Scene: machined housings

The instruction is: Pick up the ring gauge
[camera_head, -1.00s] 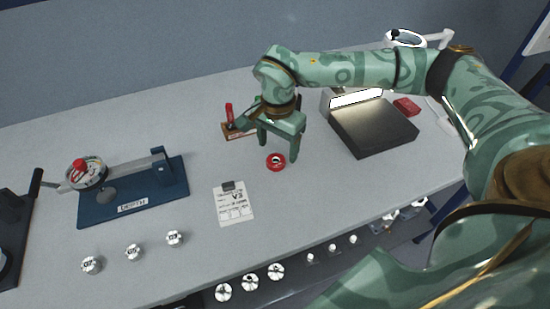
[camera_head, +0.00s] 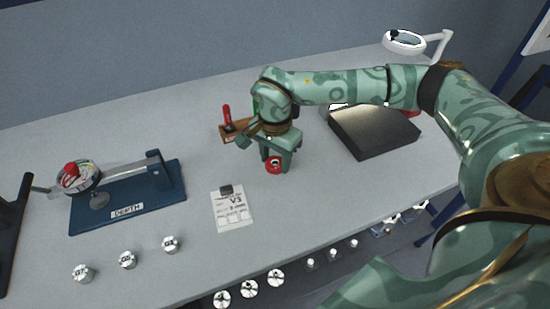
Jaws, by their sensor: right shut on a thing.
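The ring gauge (camera_head: 274,166) is a small red ring with a dark hole, near the middle of the table. My right gripper (camera_head: 276,164) reaches down over it from above and is shut on it, one finger on each side. The fingers hide part of the ring. I cannot tell whether the ring still touches the table. My left gripper is not in view.
A blue depth-gauge stand (camera_head: 127,205) is at the left. Several metal parts (camera_head: 128,260) line the front edge. A paper tag (camera_head: 232,210) lies in front of the gripper. A wooden block with a red-handled tool (camera_head: 228,122) is behind; a dark plate (camera_head: 374,130) is right.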

